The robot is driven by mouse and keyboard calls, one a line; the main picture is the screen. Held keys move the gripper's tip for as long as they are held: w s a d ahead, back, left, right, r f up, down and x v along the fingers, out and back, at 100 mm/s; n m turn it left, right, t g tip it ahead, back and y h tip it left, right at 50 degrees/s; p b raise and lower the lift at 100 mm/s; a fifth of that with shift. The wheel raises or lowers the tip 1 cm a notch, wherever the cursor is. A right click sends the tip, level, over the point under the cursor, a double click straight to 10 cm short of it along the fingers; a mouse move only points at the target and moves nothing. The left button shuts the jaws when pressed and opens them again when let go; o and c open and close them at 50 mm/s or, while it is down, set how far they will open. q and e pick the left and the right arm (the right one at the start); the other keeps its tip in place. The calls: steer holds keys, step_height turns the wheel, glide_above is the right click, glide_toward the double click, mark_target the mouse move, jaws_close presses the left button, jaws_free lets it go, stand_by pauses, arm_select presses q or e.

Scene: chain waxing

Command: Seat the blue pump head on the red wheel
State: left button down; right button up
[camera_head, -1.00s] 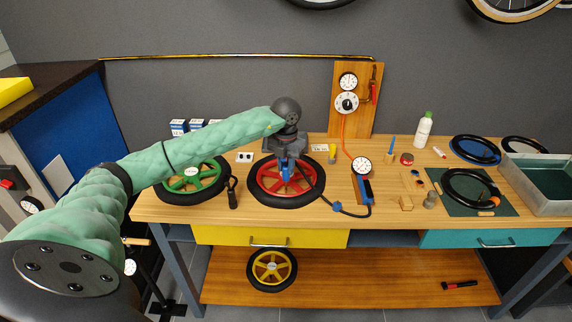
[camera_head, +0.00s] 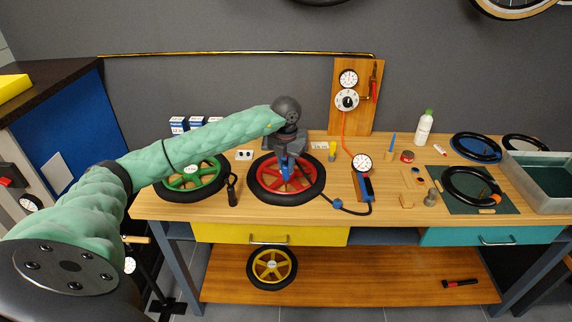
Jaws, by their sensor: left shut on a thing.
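The red wheel (camera_head: 262,180) lies flat on the wooden bench, with a black tyre around its red spokes. My left gripper (camera_head: 287,158) points down over the middle of the wheel and is shut on the blue pump head (camera_head: 286,171). The pump head is upright among the red spokes; I cannot tell whether it touches the wheel. My right gripper is not in view.
A green wheel (camera_head: 191,178) with a black pump hose end (camera_head: 232,190) beside it lies left of the red wheel. A gauge board (camera_head: 355,100) stands behind. A white bottle (camera_head: 424,128), a dark mat (camera_head: 460,204) and a metal tray (camera_head: 540,184) are on the right.

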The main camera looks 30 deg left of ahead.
arm_select(q)
steer(key=shift+b, duration=0.3)
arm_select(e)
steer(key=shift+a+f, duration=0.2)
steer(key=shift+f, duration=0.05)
arm_select(q)
steer(key=shift+b, duration=0.35)
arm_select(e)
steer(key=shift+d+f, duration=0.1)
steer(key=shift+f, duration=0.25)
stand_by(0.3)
